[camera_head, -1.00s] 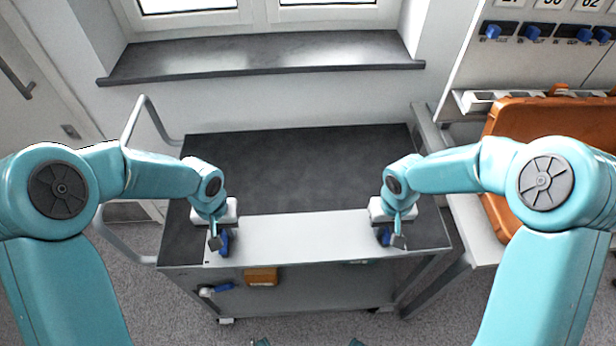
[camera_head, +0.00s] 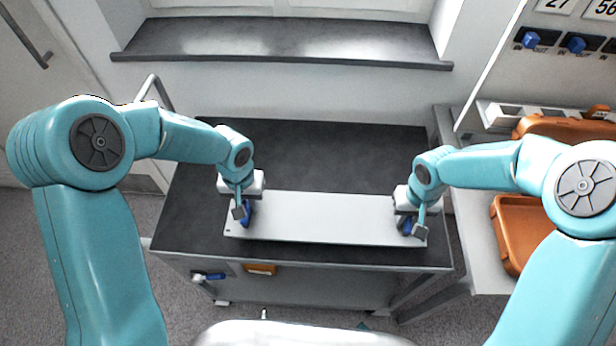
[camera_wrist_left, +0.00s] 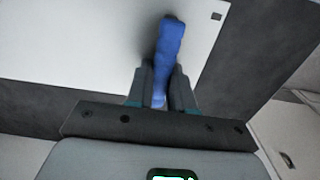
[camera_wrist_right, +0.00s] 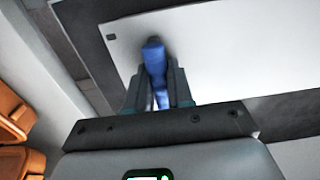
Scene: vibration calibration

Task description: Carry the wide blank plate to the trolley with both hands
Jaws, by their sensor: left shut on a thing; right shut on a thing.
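The wide blank plate (camera_head: 325,218) is a flat pale grey-white sheet with a blue handle near each end. In the head view it is over the dark top of the trolley (camera_head: 300,150), near its front edge; I cannot tell whether it touches the top. My left gripper (camera_head: 243,212) is shut on the left blue handle, which shows in the left wrist view (camera_wrist_left: 168,55). My right gripper (camera_head: 411,228) is shut on the right blue handle, which shows in the right wrist view (camera_wrist_right: 154,65).
A side bench with orange cases (camera_head: 520,225) stands to the right of the trolley. A dark window sill (camera_head: 285,45) runs behind it. A panel with blue knobs (camera_head: 575,43) is at the upper right. The trolley top behind the plate is clear.

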